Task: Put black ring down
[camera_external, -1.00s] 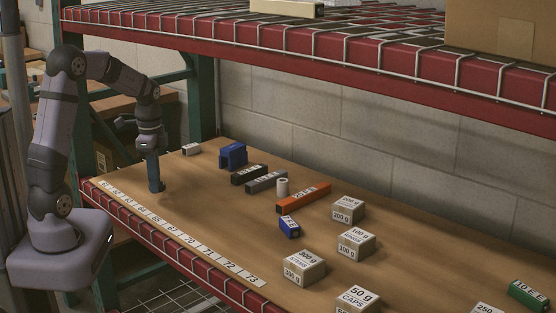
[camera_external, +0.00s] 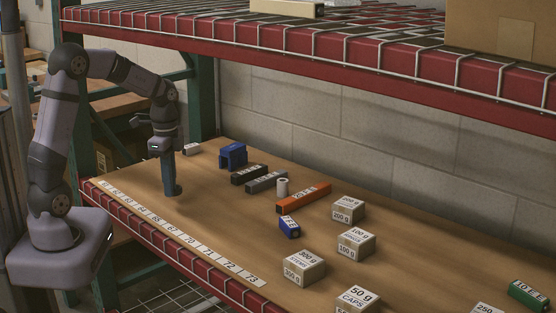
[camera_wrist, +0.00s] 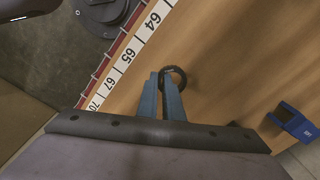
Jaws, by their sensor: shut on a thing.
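The black ring (camera_wrist: 185,78) shows in the wrist view at the tips of my blue gripper fingers. My gripper (camera_wrist: 162,75) is shut on it, and most of the ring sticks out to the right of the fingertips. In the external view my gripper (camera_external: 172,191) points straight down, low over the brown shelf top near the number strip. The ring is too small and dark there to make out clearly. I cannot tell whether the ring touches the surface.
The numbered strip (camera_external: 184,236) runs along the shelf's front edge. A blue bracket (camera_external: 233,155), dark and grey bars, a white cylinder (camera_external: 282,187), an orange bar (camera_external: 304,198) and several labelled boxes stand to the right. The surface around my gripper is clear.

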